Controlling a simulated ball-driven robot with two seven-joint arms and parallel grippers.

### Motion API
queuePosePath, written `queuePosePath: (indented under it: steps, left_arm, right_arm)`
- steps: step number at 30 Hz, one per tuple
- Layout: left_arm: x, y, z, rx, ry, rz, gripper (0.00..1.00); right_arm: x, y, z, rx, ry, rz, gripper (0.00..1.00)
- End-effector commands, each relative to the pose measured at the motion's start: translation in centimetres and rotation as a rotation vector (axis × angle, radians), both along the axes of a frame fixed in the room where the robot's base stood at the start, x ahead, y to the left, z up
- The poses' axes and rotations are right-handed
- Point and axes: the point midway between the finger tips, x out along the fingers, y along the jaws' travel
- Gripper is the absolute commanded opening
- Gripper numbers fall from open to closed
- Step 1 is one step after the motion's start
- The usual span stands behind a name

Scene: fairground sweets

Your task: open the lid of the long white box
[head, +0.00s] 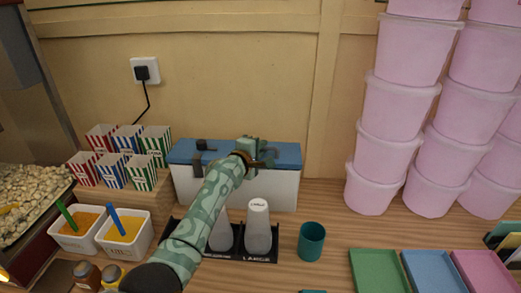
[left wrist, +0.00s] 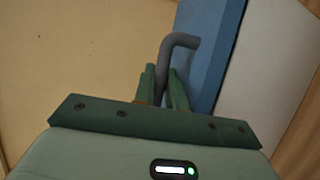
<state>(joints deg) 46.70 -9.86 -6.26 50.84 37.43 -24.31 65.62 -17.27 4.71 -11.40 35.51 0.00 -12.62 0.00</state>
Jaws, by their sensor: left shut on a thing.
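The long white box (head: 275,190) stands against the back wall, with a blue lid (head: 288,153) lying shut on top. The lid also shows in the left wrist view (left wrist: 208,50), beside the white box wall (left wrist: 255,70). My left gripper (head: 266,156) is at the lid, right of its middle. In the left wrist view its two green fingers (left wrist: 164,90) are shut on a grey bent handle (left wrist: 178,42). My left arm hides part of the box front. My right gripper is out of view.
A black rack with white-capped bottles (head: 258,225) stands before the box, beside a teal cup (head: 311,241). Striped popcorn cartons (head: 142,172) stand left, with two tubs (head: 125,232) in front. Pink bucket stacks (head: 385,150) rise right. Coloured trays (head: 378,271) lie front right.

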Motion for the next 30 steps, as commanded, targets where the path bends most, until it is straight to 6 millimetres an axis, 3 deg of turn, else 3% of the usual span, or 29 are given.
queuePosePath:
  steps: [8, 14, 17, 24, 30]
  left_arm:
    - [1.2, 0.1, 2.3, 0.0, 0.003, 0.003, 0.0]
    - [2.5, 0.2, 3.9, 0.0, 0.135, 0.004, 0.0]
    - [3.1, 0.2, 3.9, -0.001, 0.199, 0.003, 0.0]
    - [4.2, 0.1, 3.6, -0.001, 0.31, -0.002, 0.0]
    - [4.4, 0.1, 4.1, -0.001, 0.359, 0.0, 0.0]
  right_arm:
    - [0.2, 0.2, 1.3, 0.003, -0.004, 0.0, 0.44]
    - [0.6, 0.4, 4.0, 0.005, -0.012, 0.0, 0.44]
    - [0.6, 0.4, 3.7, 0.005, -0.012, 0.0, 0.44]
    - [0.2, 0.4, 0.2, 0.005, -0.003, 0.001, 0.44]
    - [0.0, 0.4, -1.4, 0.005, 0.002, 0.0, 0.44]
